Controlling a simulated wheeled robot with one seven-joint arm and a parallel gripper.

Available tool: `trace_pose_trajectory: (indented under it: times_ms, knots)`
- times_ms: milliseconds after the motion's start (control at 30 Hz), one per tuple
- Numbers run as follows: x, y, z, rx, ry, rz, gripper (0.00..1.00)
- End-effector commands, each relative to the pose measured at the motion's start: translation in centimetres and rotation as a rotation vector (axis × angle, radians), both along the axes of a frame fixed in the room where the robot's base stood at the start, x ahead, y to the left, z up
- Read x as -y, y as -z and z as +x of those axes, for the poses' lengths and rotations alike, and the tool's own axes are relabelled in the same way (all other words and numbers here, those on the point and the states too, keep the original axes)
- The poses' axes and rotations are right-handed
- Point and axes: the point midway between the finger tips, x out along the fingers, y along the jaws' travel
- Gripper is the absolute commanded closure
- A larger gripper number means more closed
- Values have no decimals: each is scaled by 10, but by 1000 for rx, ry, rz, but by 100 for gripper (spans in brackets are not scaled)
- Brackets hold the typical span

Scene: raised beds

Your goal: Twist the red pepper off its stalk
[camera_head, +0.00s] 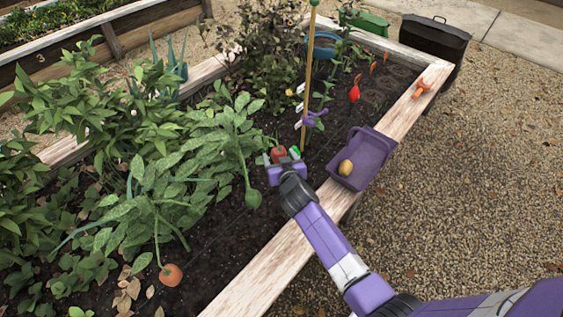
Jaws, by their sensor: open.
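My gripper (282,157) is open over the soil near the bed's right side, beside the foot of a bamboo stake. A red rounded fruit (278,151), which looks like the red pepper, shows at the fingertips. It is partly covered by the gripper, and I cannot tell whether the fingers touch it. Its stalk cannot be made out. A small green thing (295,151) shows by the right fingertip.
The bamboo stake (308,80) with a purple clip (314,119) rises close behind my gripper. A purple crate (377,155) holding a yellowish item (345,168) sits at the wooden rim (262,270). Leafy plants (190,150) crowd the left. An orange tool (421,88) lies on the rim.

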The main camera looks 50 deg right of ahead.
Motion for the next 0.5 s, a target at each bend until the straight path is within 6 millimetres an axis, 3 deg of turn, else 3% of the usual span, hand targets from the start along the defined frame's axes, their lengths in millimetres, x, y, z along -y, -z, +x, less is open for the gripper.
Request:
trace_pose_trajectory:
  times_ms: [333,500]
  knots:
    - [2,2,3,0,0,0,30]
    - [2,1,3,0,0,0,63]
